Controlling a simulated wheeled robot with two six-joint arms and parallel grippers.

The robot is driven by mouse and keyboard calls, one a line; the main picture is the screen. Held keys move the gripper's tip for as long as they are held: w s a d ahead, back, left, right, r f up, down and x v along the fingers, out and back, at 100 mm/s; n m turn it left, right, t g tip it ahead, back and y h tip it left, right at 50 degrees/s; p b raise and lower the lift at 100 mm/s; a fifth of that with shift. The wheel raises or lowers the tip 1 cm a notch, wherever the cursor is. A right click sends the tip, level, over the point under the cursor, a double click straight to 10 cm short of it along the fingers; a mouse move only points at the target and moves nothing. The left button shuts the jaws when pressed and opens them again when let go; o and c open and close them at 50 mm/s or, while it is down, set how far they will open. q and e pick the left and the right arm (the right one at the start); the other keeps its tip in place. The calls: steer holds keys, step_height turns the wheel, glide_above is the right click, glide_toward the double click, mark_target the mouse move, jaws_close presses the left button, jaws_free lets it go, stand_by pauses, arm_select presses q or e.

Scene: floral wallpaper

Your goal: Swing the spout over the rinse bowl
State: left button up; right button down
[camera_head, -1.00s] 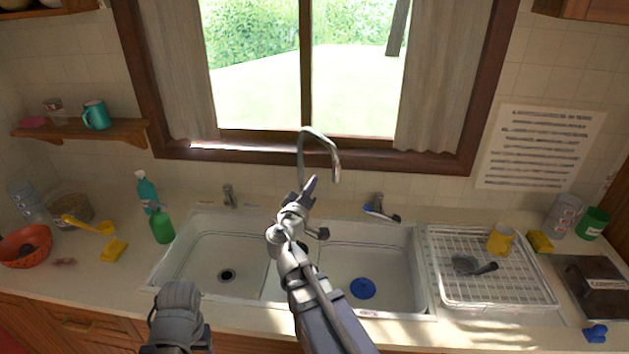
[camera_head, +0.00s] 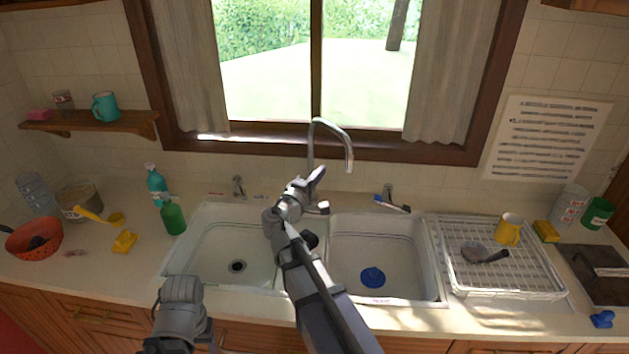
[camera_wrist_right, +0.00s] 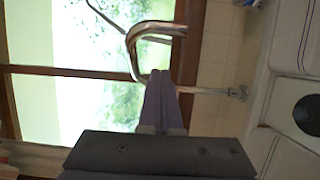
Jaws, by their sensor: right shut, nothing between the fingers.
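The chrome spout (camera_head: 331,126) rises behind the double sink and arches toward the right, its open end above the back of the right basin. My right gripper (camera_head: 318,174) is shut and empty, close beside the spout's upright part. In the right wrist view the shut fingers (camera_wrist_right: 160,95) point at the bend of the spout (camera_wrist_right: 150,30); I cannot tell whether they touch. The left basin (camera_head: 222,245) has an open drain; the right basin (camera_head: 400,255) holds a round blue piece (camera_head: 372,277). Only a grey part of my left arm shows at the lower left; its fingers are out of view.
Taps (camera_head: 238,186) stand behind the basins, with a blue brush (camera_head: 392,204) at the right one. A white dish rack (camera_head: 500,285) with a yellow mug (camera_head: 508,229) is at right. The window is behind the spout.

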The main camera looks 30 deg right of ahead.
mark_target(349, 161)
steer(key=w+d, duration=0.2)
steer(key=d, duration=0.5)
steer(key=shift+d, duration=0.15)
steer(key=d, duration=0.3)
steer(key=shift+s+d, duration=0.1)
steer(key=shift+s, duration=0.05)
steer(key=shift+r, duration=0.1)
